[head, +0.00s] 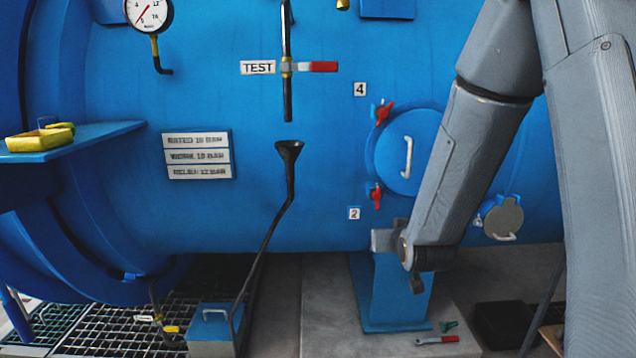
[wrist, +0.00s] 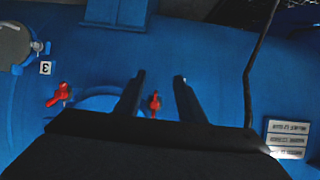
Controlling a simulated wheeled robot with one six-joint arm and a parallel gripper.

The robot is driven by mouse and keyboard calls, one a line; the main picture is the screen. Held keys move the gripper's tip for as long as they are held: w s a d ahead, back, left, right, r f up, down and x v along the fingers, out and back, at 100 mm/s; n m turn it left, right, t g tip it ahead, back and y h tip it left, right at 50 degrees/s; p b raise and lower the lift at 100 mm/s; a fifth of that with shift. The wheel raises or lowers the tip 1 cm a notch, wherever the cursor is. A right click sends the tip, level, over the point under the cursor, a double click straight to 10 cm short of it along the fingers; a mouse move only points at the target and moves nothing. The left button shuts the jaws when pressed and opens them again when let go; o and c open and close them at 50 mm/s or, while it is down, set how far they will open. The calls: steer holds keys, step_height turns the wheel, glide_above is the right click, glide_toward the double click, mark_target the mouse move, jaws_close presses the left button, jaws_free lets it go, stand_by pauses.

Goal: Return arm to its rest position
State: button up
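My arm (head: 455,160) hangs down from the upper right across the front of the blue autoclave vessel (head: 270,215). Its wrist end is low, beside the label 2 and in front of the blue support leg. My gripper (wrist: 159,77) shows in the wrist view with two dark fingers spread apart and nothing held between them. A red clamp handle (wrist: 154,102) shows in the gap, beyond the fingers and apart from them as far as I can tell. In the head view the fingers are not clearly visible.
A round blue hatch (head: 410,150) with red clamp handles (head: 376,196) is left of my arm. A funnel (head: 289,150) with a thin drain pipe stands farther left. Yellow trays (head: 40,140) sit on a shelf.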

steer(key=s+g+p, duration=0.4)
steer(key=s+g, duration=0.8)
steer(key=s, duration=1.9)
steer(key=shift+r+g+p, duration=0.2)
steer(key=shift+g+p, duration=0.1)
steer(key=shift+g, duration=0.1)
steer(key=shift+a, duration=0.1)
steer(key=shift+c, duration=0.6)
